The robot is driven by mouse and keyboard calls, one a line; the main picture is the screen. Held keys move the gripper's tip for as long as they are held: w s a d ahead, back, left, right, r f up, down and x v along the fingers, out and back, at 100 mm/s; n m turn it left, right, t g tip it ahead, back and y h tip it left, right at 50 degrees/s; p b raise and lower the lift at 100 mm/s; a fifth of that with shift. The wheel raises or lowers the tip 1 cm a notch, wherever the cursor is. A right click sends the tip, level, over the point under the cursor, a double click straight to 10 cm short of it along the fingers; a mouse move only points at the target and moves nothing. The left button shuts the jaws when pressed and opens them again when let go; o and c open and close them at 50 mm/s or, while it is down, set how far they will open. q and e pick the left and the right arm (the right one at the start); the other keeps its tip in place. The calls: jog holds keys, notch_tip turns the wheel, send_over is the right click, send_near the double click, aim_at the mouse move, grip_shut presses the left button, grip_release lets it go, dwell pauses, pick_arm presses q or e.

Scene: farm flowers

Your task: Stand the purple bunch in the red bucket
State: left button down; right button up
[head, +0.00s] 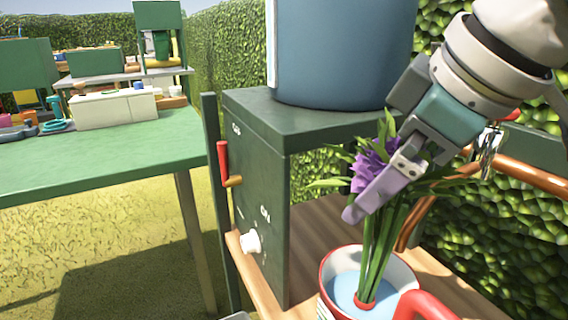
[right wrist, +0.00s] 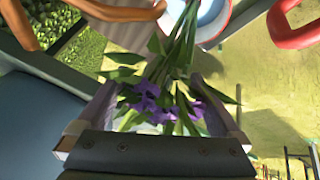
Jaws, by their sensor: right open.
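The purple bunch (head: 372,165) has purple flowers, green leaves and long green stems with a red band near the bottom. It stands nearly upright, its stem ends inside the red-rimmed bucket (head: 400,270). The bucket has a pale interior with what looks like water, and a red handle. My right gripper (head: 378,192) is at the flower heads. In the right wrist view, its open fingers (right wrist: 153,88) are on either side of the purple flowers (right wrist: 150,100). The bucket shows partly at the top there (right wrist: 212,18). My left gripper is not in view.
A dark green box (head: 262,190) with a red lever and white knob stands left of the bucket, under a large blue tank (head: 340,50). Orange pipe (head: 530,172) runs on the right. A green table (head: 100,160) stands at left, its near top clear.

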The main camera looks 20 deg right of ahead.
jog(key=p+v, duration=0.1)
jog(key=v, duration=0.6)
jog(key=shift+r, duration=0.35)
jog(key=p+v, duration=0.2)
jog(key=p, duration=0.3)
jog(key=shift+s+p, duration=0.15)
jog(key=shift+p, duration=0.35)
